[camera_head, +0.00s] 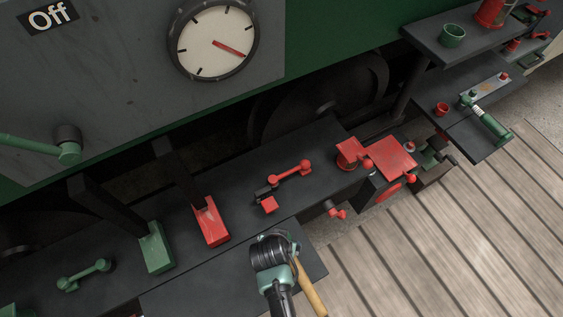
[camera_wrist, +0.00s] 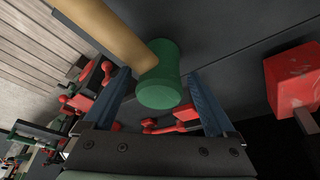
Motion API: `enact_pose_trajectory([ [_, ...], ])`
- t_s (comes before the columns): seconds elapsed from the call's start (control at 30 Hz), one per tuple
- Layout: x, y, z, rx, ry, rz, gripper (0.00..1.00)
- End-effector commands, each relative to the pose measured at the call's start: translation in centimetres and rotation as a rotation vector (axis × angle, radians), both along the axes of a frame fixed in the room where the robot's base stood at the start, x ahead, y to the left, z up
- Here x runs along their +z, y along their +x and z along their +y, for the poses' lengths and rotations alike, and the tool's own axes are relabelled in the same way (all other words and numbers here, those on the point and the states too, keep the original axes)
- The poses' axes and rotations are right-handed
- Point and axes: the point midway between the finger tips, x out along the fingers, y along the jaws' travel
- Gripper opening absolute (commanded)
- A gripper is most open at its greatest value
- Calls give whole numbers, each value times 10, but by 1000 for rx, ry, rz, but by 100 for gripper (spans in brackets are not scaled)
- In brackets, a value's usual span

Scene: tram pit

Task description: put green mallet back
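The green mallet shows in the wrist view, with its green cylindrical head (camera_wrist: 160,82) and a thick wooden handle (camera_wrist: 105,32) running to the upper left. My gripper (camera_wrist: 159,76) is open, its two fingers standing either side of the head with a visible gap on each side. In the head view only the mallet's wooden handle (camera_head: 312,290) shows, to the right of my wrist; its head is hidden behind my arm. The mallet is over or on a dark lower shelf (camera_head: 313,266); I cannot tell whether it touches it.
A dark bench (camera_head: 120,275) holds a red block (camera_head: 211,221), a green block (camera_head: 155,248), a red bar with knobs (camera_head: 290,171) and a green one (camera_head: 84,275). A red vise-like box (camera_head: 390,157) stands right. Shelves with a green cup (camera_head: 452,35) are at upper right. The plank floor is clear.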

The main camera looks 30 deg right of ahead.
Motion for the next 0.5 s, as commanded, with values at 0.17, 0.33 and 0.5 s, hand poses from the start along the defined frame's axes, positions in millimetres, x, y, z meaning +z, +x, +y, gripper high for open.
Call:
enact_pose_trajectory([
  [0.17,0,0,0,0,0,0,91],
  [0.33,9,-1,1,0,0,-1,91],
  [0.5,34,-8,8,1,-1,-2,91],
])
